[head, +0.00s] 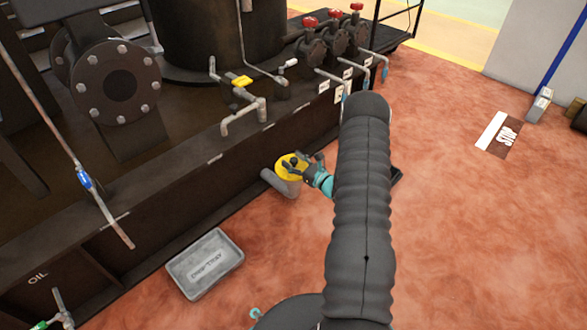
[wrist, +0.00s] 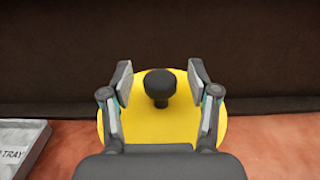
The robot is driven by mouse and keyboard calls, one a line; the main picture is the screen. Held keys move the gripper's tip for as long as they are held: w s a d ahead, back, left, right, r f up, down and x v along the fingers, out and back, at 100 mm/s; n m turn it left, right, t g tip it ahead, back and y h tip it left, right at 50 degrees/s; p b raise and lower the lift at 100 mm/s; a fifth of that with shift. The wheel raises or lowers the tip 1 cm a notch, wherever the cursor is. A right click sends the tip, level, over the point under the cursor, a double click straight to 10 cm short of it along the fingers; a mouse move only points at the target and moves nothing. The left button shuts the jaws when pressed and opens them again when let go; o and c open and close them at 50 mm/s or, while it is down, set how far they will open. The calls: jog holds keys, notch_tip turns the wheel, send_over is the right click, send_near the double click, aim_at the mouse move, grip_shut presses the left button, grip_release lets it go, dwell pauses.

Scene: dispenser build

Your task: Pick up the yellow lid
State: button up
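The yellow lid (head: 284,165) is a round disc at the end of a short grey pipe (head: 279,186) low on the side of the dark machine. In the wrist view, the lid (wrist: 176,122) fills the middle, with a black round knob (wrist: 160,86) standing up at its centre. My gripper (wrist: 160,84) is open, with one finger on each side of the knob and a visible gap on both sides. In the head view, my gripper (head: 302,162) is over the lid and partly covers it. The gripper body hides the lid's near edge.
A grey drip tray (head: 205,263) lies on the red floor left of the lid; its corner (wrist: 20,148) shows in the wrist view. The machine's dark base wall (head: 160,205) stands directly behind the lid. Pipes and valves (head: 243,100) stick out above. Floor to the right is mostly clear.

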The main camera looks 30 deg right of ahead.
grip_shut()
jog(key=shift+r, duration=0.15)
